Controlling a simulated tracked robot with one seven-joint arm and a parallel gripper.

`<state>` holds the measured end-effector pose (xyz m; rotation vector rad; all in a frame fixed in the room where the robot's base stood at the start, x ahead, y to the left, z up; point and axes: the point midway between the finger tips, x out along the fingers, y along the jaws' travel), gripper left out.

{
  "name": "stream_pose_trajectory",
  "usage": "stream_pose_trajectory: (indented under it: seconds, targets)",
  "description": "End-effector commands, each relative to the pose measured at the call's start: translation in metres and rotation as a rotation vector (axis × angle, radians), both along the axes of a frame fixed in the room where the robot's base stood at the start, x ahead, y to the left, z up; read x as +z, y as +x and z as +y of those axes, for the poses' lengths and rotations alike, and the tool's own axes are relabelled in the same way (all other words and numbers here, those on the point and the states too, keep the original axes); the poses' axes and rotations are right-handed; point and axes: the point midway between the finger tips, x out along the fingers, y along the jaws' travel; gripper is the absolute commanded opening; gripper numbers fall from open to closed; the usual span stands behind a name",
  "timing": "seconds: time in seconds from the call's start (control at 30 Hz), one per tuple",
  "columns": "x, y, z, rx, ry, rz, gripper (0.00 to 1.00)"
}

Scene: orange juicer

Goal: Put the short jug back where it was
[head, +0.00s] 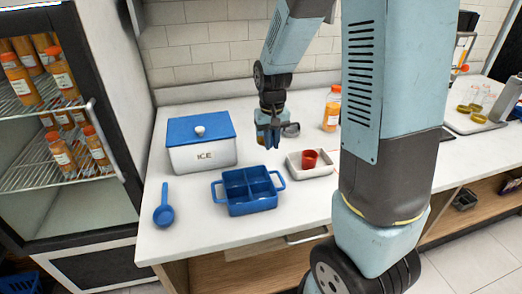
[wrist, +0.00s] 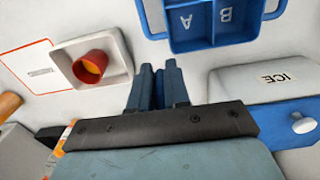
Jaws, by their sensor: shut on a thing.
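My gripper (head: 268,136) is over the back of the white counter, between the ice box and the white tray. Its fingers also show close together in the wrist view (wrist: 158,88). In the wrist view the jug cannot be made out behind the gripper's dark palm.
A blue-lidded ice box (head: 200,155) stands to the left. A blue two-handled caddy (head: 248,205) with compartments stands in front. A red cup (head: 309,160) sits in the white tray (head: 328,167). An orange bottle (head: 332,108) stands behind. A blue scoop (head: 164,214) lies front left.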

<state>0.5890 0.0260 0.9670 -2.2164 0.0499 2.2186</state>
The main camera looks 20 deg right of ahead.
Motion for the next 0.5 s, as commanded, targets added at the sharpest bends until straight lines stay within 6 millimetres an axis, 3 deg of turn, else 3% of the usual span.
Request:
stream_pose_trajectory:
  seconds: [0.3,0.5]
  targets:
    - [-0.024,0.052,-0.004,-0.009,-0.001,0.001,0.0]
    - [-0.047,0.075,-0.005,-0.009,-0.001,0.002,0.0]
